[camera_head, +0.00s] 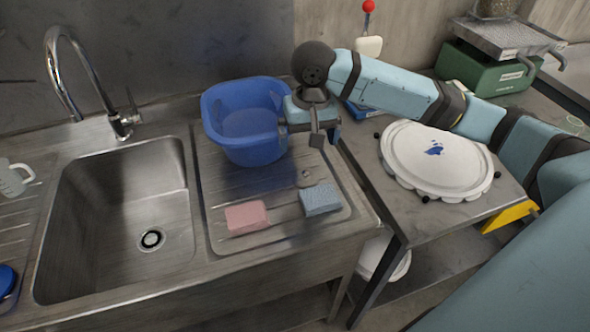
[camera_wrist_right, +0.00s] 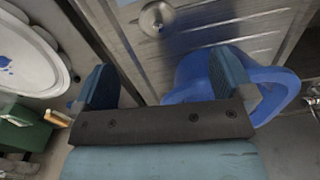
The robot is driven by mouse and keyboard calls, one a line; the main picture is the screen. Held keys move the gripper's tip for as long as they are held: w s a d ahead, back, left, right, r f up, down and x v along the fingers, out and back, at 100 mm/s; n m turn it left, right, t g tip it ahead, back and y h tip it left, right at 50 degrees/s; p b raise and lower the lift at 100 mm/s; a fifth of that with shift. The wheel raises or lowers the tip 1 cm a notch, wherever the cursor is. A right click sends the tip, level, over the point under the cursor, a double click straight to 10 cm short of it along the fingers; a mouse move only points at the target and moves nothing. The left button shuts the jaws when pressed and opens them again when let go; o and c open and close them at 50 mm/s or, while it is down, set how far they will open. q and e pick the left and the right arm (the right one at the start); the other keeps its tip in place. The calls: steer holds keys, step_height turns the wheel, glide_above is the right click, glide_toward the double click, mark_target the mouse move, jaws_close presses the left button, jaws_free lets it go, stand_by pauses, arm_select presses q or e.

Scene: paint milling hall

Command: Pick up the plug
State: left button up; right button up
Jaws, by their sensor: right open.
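The plug (camera_head: 305,178) is a small grey metal disc lying on the ribbed draining board, just behind the blue sponge. In the right wrist view the plug (camera_wrist_right: 157,19) shows as a round disc with a small raised knob, near the top edge. My right gripper (camera_head: 309,132) is above the draining board, beside the blue basin and behind the plug in the picture. Its jaws are open and empty. In the right wrist view the two fingers (camera_wrist_right: 166,78) stand wide apart, with the plug beyond them and apart from them. My left gripper is not in view.
A blue basin (camera_head: 226,134) stands close to the left of my right gripper. A pink sponge (camera_head: 247,217) and a blue sponge (camera_head: 320,200) lie in front of the plug. The sink (camera_head: 110,215) is left. A white round lid (camera_head: 437,165) is on the right-hand table.

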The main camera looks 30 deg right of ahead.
steer(key=d, duration=0.1)
steer(key=b, duration=0.1)
glide_above(307, 174)
steer(key=shift+m, duration=0.3)
steer(key=f, duration=0.7)
steer(key=shift+s+d, duration=0.15)
steer(key=shift+s, duration=0.05)
steer(key=shift+f, duration=0.7)
steer(key=f, duration=0.2)
steer(key=f+b, duration=0.1)
steer(key=shift+w+f, duration=0.3)
steer(key=shift+f, duration=0.5)
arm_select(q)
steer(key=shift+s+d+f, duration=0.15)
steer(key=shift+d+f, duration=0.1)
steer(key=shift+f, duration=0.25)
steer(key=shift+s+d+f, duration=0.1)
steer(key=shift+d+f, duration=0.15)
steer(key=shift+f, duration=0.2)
arm_select(e)
steer(key=shift+c, duration=0.5)
